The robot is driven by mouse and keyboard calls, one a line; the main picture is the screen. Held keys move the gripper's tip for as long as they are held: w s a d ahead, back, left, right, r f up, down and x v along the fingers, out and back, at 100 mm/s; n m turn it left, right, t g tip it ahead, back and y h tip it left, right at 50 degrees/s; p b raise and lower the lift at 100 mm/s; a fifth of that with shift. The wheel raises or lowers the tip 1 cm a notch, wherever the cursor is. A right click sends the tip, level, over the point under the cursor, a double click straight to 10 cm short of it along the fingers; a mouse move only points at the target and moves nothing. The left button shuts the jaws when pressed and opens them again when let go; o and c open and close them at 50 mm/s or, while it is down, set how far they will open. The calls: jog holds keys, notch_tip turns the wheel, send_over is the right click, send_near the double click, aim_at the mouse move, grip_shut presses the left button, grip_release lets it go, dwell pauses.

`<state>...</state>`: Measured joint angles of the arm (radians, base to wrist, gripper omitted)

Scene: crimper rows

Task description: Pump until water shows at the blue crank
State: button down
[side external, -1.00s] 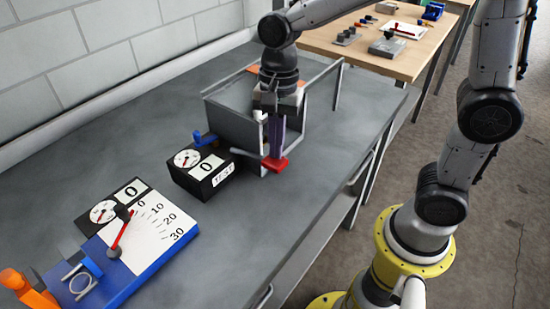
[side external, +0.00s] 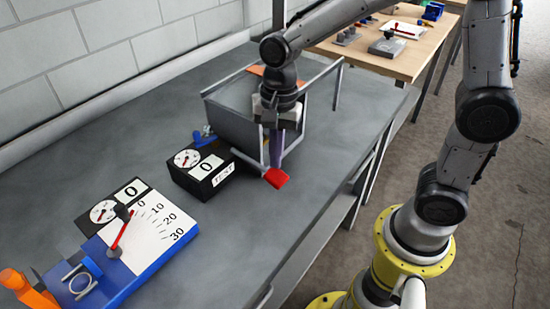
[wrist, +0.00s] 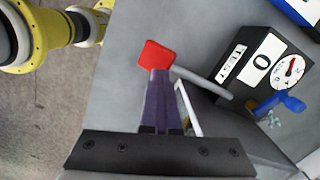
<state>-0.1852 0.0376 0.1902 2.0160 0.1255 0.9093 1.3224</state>
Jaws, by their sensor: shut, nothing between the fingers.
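The pump is a grey open-topped box (side external: 236,122) with a grey lever rod that ends in a red handle (side external: 277,179). The red handle also shows in the wrist view (wrist: 155,56). My gripper (side external: 274,165) has purple fingers, shut and empty, with their tips at the red handle, seemingly against it. It also shows in the wrist view (wrist: 156,76). The blue crank (side external: 200,137) sits behind the black TEST box (side external: 203,178). In the wrist view, small pale teal specks, like water drops, show beside the blue crank (wrist: 287,103).
The TEST box has a round gauge and a display reading 0. A blue device (side external: 128,272) with a 0–30 scale, red pointer and orange handle (side external: 28,288) stands at the front left. The grey bench is clear between them. A wooden table (side external: 383,58) stands behind.

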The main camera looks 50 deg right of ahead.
jog(key=shift+w+d+r, duration=0.15)
jog(key=shift+w+d, duration=0.05)
jog(key=shift+d, duration=0.35)
jog(key=shift+w+d+r, duration=0.15)
jog(key=shift+d, duration=0.4)
notch_tip(320, 180, up, 14)
jog(key=d, duration=0.1)
jog(key=shift+w+d, duration=0.15)
jog(key=shift+w, duration=0.05)
jog(key=s+d+n+t, duration=0.2)
jog(key=s+n, duration=0.1)
jog(key=s, duration=0.4)
jog(key=s+d+n+t, duration=0.2)
jog(key=s+n, duration=0.1)
jog(key=s, duration=0.4)
jog(key=shift+s+d+f+n+t+h, duration=0.1)
jog(key=shift+s+f+n+t+h, duration=0.2)
jog(key=shift+f+n, duration=0.85)
jog(key=shift+s+d+f+n+t+h, duration=0.1)
jog(key=shift+s+f+n+t, duration=0.2)
jog(key=shift+f+n, duration=0.8)
jog(key=shift+s+d+f+n+t+h, duration=0.1)
jog(key=shift+s+f+n+t+h, duration=0.25)
jog(key=shift+n, duration=1.4)
